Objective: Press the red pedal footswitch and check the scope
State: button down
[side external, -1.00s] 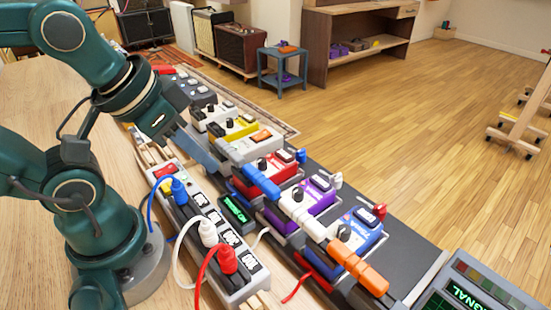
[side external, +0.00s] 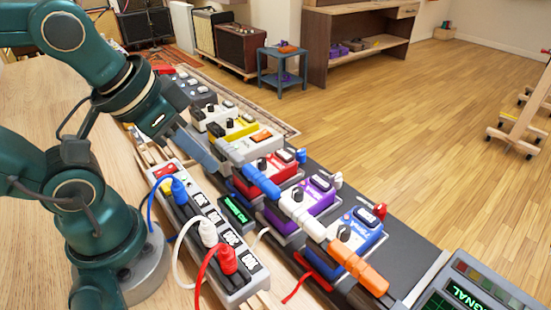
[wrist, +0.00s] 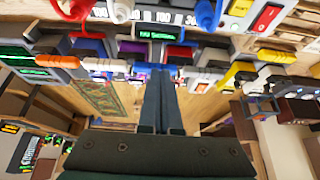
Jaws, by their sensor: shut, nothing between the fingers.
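The red pedal (side external: 270,168) sits on the dark pedalboard, between a white pedal and a purple one, with a dark knob and a footswitch on top. My gripper (side external: 214,168) is shut and empty, pointing down to the right. Its tips are left of the red pedal, near the white pedal's cable side; I cannot tell whether they touch anything. In the wrist view my shut fingers (wrist: 160,75) reach toward the pedal row. The scope (side external: 470,295) is cut off at the bottom right; its dark screen shows green "SIGNAL" lettering, partly out of frame.
A purple pedal (side external: 308,200) and a blue pedal (side external: 355,235) stand to the right, with blue, white and orange plugs in front. A power strip (side external: 232,262) with cables and a small green display (side external: 238,210) lie nearer my arm. Wooden floor lies beyond.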

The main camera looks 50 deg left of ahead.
jog(key=w+a+r+m+t+y, duration=0.1)
jog(key=w+a+r+m+t, duration=0.2)
jog(key=w+r+m+t, duration=0.4)
jog(key=w+a+r+m+t+y, duration=0.1)
jog(key=w+a+r+m+t, duration=0.15)
jog(key=w+r+m, duration=0.45)
jog(key=w+f+m+g+h, duration=0.3)
jog(key=f+m+g, duration=0.3)
jog(key=f+m, duration=0.6)
jog(key=d+m+h, duration=0.1)
jog(key=m, duration=0.3)
jog(key=shift+w+f+m+h, duration=0.3)
jog(key=shift+w+h, duration=0.1)
jog(key=shift+f, duration=0.1)
